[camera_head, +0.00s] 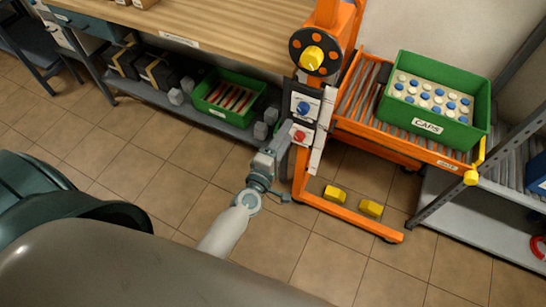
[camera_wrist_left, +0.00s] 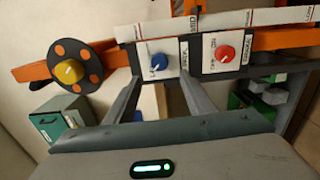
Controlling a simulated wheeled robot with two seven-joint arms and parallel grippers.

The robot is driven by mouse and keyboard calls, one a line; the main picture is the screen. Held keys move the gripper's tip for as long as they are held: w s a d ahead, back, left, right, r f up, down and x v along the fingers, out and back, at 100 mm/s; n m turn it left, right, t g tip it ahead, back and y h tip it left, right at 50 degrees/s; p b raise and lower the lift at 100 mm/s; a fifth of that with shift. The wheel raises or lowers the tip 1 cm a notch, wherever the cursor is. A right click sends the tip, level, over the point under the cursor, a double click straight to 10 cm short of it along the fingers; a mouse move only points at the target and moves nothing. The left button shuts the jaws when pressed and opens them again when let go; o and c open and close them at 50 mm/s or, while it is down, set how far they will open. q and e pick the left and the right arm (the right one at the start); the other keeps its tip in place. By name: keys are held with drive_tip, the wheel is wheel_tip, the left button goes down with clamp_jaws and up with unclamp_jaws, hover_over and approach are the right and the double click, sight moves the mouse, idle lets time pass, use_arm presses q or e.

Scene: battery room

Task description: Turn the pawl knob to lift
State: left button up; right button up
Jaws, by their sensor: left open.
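An orange lifting stand carries a dark panel with a blue knob (camera_head: 304,108) and a red knob (camera_head: 299,135) on white plates. A larger yellow knob (camera_head: 313,57) sits on a dark disc with orange dots above them. The plate lettering is too small to read surely, so I cannot tell which is the pawl knob. My left gripper (camera_head: 287,131) is open and empty in front of the panel. In the left wrist view, the blue knob (camera_wrist_left: 159,62) shows between and beyond the open fingers (camera_wrist_left: 160,85), with the red knob (camera_wrist_left: 224,54) right of them. Contact is not visible.
A roller shelf (camera_head: 356,100) right of the panel bears a green crate of caps (camera_head: 437,127). A wooden bench (camera_head: 225,30) stands behind, with a green tray (camera_head: 228,112) on its lower shelf. Yellow blocks (camera_head: 335,194) lie by the stand's orange base. Tiled floor in front is clear.

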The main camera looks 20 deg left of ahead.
use_arm(q)
drive_tip(key=s+b, duration=0.1)
drive_tip(key=s, duration=0.7)
drive_tip(key=shift+b, duration=0.3)
use_arm(e)
drive_tip(key=w, duration=0.1)
drive_tip(key=w+a, duration=0.1)
drive_tip(key=w+f+t, duration=0.1)
drive_tip(key=shift+w+a, duration=0.15)
drive_tip(key=shift+w, duration=0.15)
use_arm(q)
drive_tip(key=shift+s+a, duration=0.1)
use_arm(e)
drive_tip(key=shift+s, duration=0.1)
